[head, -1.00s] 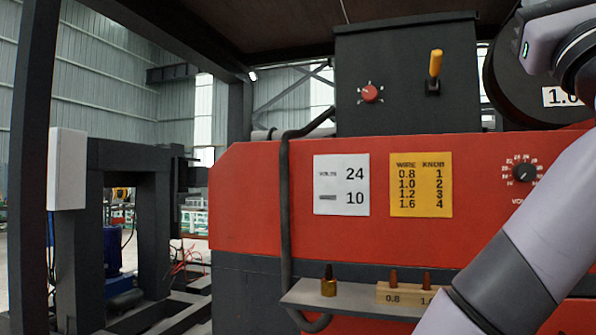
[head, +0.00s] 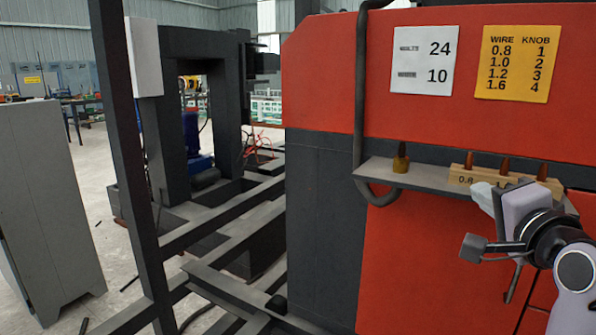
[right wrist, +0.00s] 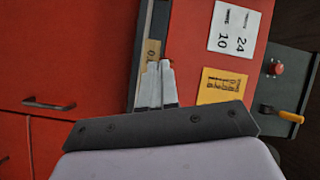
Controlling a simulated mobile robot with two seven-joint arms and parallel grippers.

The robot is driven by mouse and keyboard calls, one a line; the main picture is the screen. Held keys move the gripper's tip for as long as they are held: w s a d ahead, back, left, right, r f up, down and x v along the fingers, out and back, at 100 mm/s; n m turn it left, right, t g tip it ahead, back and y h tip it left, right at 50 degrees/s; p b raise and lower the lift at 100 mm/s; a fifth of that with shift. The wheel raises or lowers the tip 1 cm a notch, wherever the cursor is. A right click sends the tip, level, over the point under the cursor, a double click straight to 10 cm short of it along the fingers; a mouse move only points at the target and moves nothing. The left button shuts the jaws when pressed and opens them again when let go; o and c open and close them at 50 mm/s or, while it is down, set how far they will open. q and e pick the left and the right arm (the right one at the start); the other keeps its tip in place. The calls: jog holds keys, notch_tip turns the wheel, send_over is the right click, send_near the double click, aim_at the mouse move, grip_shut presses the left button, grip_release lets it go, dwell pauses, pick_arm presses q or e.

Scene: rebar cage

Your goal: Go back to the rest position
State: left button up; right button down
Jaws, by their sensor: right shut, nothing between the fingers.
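My right gripper (head: 482,192) is at the right of the head view, in front of the small shelf on the red machine. Its fingers also show in the right wrist view (right wrist: 158,75), shut together with nothing between them. In the head view they overlap the wooden block (head: 462,172) that holds several brown tips; whether they touch it I cannot tell. My left gripper is not in view.
The grey shelf (head: 420,178) juts from the red machine (head: 330,85) and carries a brass-coloured tip (head: 401,160). A black hose (head: 360,90) runs down beside it. A dark post (head: 130,170), floor beams and a grey cabinet (head: 50,190) stand at the left.

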jog(key=s+a+f+n+g, duration=0.1)
jog(key=s+f+n+g, duration=0.15)
jog(key=f, duration=0.55)
jog(key=s+a+f+n+g, duration=0.1)
jog(key=s+f+n+g, duration=0.15)
jog(key=f, duration=0.45)
jog(key=s+a+f+n+g, duration=0.2)
jog(key=s+f+n+g, duration=0.35)
jog(key=s+f, duration=0.65)
jog(key=s+a+f+n+g, duration=0.2)
jog(key=s+f+n+g, duration=0.3)
jog(key=s+f, duration=0.7)
pick_arm(q)
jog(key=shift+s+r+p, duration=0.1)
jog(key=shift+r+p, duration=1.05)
jog(key=shift+p, duration=0.05)
pick_arm(e)
jog(key=w+a+f+n+t+y, duration=0.1)
jog(key=w+a+f+t+y, duration=0.1)
jog(key=w+f+t, duration=0.4)
jog(key=shift+a+t+y, duration=0.3)
jog(key=shift+a+t, duration=0.1)
jog(key=shift+t, duration=0.65)
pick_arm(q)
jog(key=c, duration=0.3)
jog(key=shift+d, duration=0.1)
